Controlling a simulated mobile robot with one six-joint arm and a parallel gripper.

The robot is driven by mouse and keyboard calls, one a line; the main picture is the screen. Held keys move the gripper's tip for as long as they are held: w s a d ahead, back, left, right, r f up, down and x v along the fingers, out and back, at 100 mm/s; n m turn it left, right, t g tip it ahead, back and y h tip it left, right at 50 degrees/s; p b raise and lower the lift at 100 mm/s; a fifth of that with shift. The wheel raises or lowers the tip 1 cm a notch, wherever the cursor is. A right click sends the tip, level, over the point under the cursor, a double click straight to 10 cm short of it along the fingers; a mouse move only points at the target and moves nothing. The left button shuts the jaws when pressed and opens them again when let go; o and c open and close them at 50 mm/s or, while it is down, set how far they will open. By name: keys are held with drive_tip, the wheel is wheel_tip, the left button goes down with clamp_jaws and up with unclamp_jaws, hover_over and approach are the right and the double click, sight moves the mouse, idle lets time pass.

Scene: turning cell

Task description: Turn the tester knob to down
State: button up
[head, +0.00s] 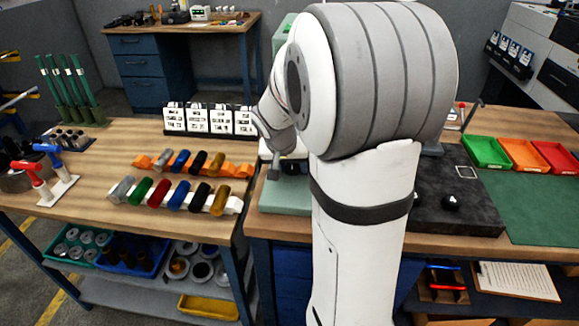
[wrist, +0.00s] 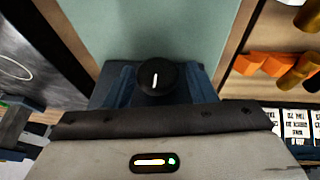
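The tester knob (wrist: 157,78) is round and black with a white pointer line. In the wrist view the line runs almost straight up and down the picture, leaning slightly. Dark blue-grey parts flank the knob on both sides; I cannot tell whether they are fingers or a housing. My gripper (head: 287,168) is low over the pale green surface (head: 283,197) in the head view, partly behind my arm. The knob is hidden there. Its fingertips are not clear, so I cannot tell whether it touches or grips the knob.
A rack of coloured cylinders (head: 172,196) stands on the left bench, with white label cards (head: 208,119) behind it. My arm hides much of the middle. A dark block (head: 455,222) and green (head: 486,152), orange and red trays are at right.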

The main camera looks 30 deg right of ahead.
drive_tip(key=shift+o, duration=0.8)
drive_tip(key=v, duration=0.7)
drive_tip(key=shift+r, duration=0.35)
drive_tip(key=shift+s, duration=0.1)
drive_tip(key=s+a+f+n+y, duration=0.1)
drive_tip(key=s+a+n+y, duration=0.1)
drive_tip(key=s+a, duration=0.4)
drive_tip(key=s+a+f+n+y, duration=0.1)
drive_tip(key=s+a+n, duration=0.3)
drive_tip(key=s, duration=0.7)
drive_tip(key=shift+s+a+f+y, duration=0.4)
drive_tip(key=shift+a, duration=0.6)
